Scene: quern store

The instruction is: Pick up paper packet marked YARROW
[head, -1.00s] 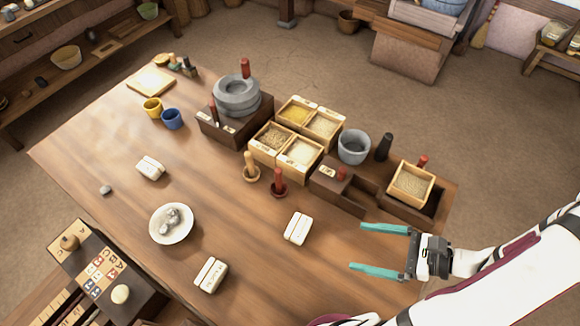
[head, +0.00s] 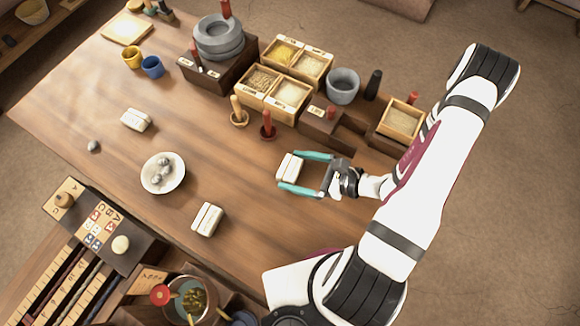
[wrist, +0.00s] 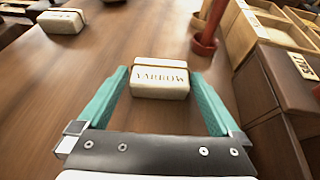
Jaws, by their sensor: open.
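The paper packet marked YARROW (wrist: 160,82) is a small white block with a dark band, lying on the wooden table. Its label shows in the wrist view, and it also shows in the head view (head: 289,167). My gripper (head: 291,172) is open, its two teal fingers on either side of the packet's near part. In the wrist view my gripper (wrist: 160,80) shows a gap between each finger and the packet. Two other white packets lie on the table, one at the left (head: 136,120) and one at the front (head: 207,219); their labels are unreadable here.
Dark wooden blocks (wrist: 285,90) and grain boxes (head: 290,95) stand at the back right. A white plate with stones (head: 154,185) lies to the left. The table between is clear.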

